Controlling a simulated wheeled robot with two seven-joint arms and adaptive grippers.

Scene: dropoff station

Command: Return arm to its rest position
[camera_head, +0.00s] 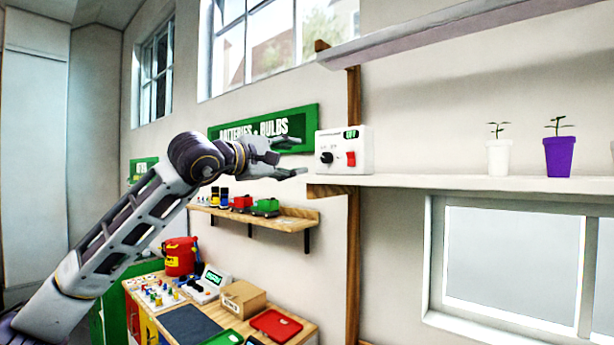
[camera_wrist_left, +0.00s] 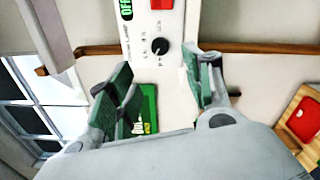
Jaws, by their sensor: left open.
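My left arm reaches in from the lower left in the head view. Its gripper (camera_head: 298,157) is open and empty, just left of the white control box (camera_head: 366,150). The box stands on the left end of the white shelf (camera_head: 450,181) and has a black knob, a red switch and a small green display reading OFF. In the left wrist view the open fingers (camera_wrist_left: 160,88) point toward the box (camera_wrist_left: 150,62), with its knob between and beyond them. I see no contact between fingers and box. My right gripper is not in view.
A white pot (camera_head: 498,157) and a purple pot (camera_head: 559,157) with seedlings stand farther right on the shelf. Below the arm are a small wooden shelf (camera_head: 290,220) with toy-like items and a workbench with a red bucket (camera_head: 181,256), cardboard box (camera_head: 242,298) and red tray (camera_head: 276,325).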

